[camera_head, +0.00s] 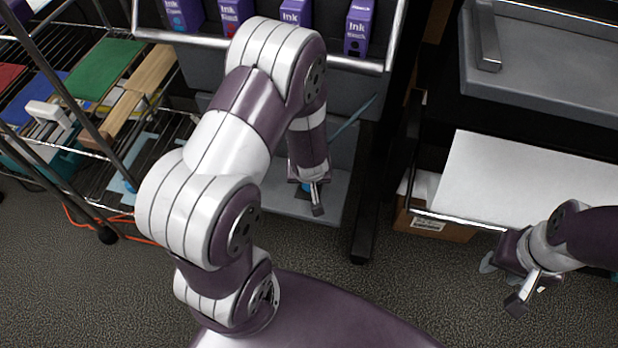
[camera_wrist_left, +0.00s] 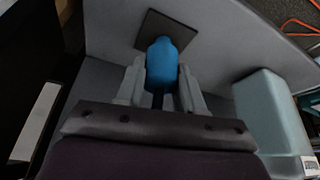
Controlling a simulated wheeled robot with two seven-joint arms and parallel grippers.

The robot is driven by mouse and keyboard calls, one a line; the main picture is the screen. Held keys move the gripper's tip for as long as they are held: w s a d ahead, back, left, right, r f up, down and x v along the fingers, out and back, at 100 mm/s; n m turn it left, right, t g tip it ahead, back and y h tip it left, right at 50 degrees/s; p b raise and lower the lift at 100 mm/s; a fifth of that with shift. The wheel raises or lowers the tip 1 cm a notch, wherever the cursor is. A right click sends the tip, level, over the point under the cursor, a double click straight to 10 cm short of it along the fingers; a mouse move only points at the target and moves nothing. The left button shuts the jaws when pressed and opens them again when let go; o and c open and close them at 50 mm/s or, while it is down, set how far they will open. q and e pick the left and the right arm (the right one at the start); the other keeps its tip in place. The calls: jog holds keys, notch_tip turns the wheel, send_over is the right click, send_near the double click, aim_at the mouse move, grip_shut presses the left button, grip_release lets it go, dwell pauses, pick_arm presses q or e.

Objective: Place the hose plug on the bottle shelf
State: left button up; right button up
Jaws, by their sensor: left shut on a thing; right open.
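My left gripper (camera_head: 313,196) reaches down over a grey lower shelf (camera_head: 343,200) below the rack of ink boxes. In the left wrist view its fingers (camera_wrist_left: 160,84) are shut on a blue, rounded, bottle-like piece (camera_wrist_left: 162,56), which I take for the hose plug. The blue piece appears in front of a dark square patch (camera_wrist_left: 167,30) on the grey surface. I cannot tell whether it touches that surface. In the head view the arm mostly hides the held piece. My right gripper (camera_head: 505,283) is open and empty, low at the right.
Purple ink boxes (camera_head: 357,28) stand on the rack above the left gripper. A pale teal box (camera_wrist_left: 270,110) is close to the right of the gripper in the wrist view. A wire rack (camera_head: 110,75) stands left. A white-topped shelf (camera_head: 520,180) is above the right gripper.

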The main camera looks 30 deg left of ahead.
pick_arm(q)
jog(key=shift+f, duration=0.1)
jog(key=o, duration=0.6)
jog(key=shift+f, duration=0.1)
jog(key=o, duration=0.4)
jog(key=shift+r, duration=0.5)
jog(key=s+d+r+m+g+p, duration=0.1)
jog(key=s+r+m+p, duration=0.1)
jog(key=r, duration=0.5)
jog(key=s+d+r+m+g+h+p, duration=0.1)
jog(key=s+d+r+m+p, duration=0.1)
jog(key=r, duration=0.5)
jog(key=s+d+r+m+h+p, duration=0.1)
jog(key=s+d+r+p, duration=0.1)
jog(key=s+r, duration=0.3)
notch_tip(320, 180, up, 2)
jog(key=shift+d+r+m+g+p, duration=0.15)
jog(key=shift+m+g+p, duration=0.25)
jog(key=shift+p, duration=0.25)
